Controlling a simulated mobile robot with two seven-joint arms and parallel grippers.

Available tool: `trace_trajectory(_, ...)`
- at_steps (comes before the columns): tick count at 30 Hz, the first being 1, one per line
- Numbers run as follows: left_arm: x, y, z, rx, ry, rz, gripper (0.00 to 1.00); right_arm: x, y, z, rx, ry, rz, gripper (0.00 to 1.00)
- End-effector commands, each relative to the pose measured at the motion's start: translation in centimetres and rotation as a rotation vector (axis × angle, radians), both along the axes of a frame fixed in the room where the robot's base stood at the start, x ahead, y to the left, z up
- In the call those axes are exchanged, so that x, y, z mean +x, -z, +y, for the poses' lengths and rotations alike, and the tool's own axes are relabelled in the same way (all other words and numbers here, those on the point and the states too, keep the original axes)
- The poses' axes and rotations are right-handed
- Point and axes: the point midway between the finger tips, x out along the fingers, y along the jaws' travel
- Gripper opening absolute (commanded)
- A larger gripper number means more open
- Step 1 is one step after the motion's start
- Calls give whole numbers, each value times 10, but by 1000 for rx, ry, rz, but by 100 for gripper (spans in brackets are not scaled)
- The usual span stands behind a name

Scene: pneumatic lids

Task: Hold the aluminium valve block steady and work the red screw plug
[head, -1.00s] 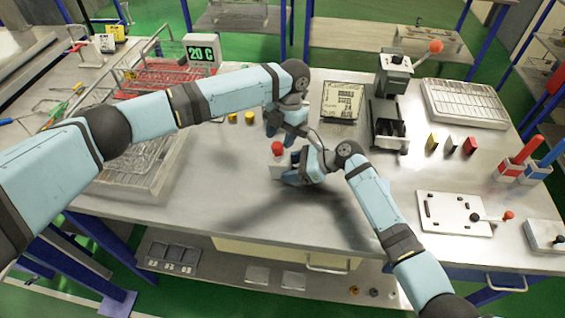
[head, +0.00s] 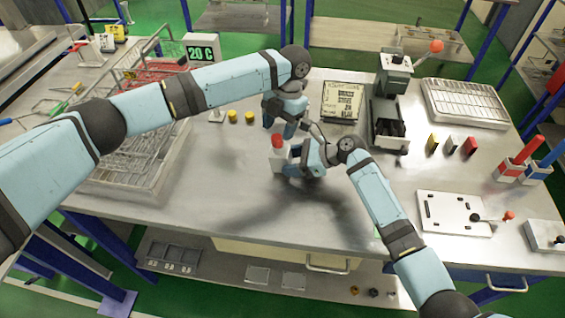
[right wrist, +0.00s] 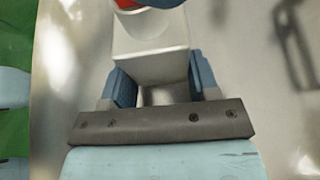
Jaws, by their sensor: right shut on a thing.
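The aluminium valve block (head: 280,161) is a small pale grey block near the middle of the bench in the head view. The red screw plug (head: 277,141) stands at its top. My right gripper (head: 288,168) is shut on the block from the right. In the right wrist view the block (right wrist: 150,62) sits between the two blue fingers, and a bit of red plug (right wrist: 129,4) shows at the top edge. My left gripper (head: 283,130) points down just above and behind the plug, apparently apart from it. Its fingertips are too small and partly overlapped to read.
The bench front is clear.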

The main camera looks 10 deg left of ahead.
Motion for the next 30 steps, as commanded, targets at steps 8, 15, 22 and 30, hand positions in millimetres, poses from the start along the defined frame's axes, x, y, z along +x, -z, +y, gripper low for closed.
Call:
trace_trajectory(8, -14, -27, -38, -64, 74, -2, 47, -10, 14, 8, -19, -9, 40, 34)
trace_trajectory(15, -12, -33, -39, -65, 72, -6, 49, -11, 14, 8, -19, -12, 39, 34)
trace_trajectory(22, -2, -73, -43, -63, 69, -9, 55, -11, 16, 8, -20, -13, 42, 34)
trace_trajectory(30, 10, -120, -44, -46, 59, -2, 55, -9, 13, 6, -16, -8, 36, 34)
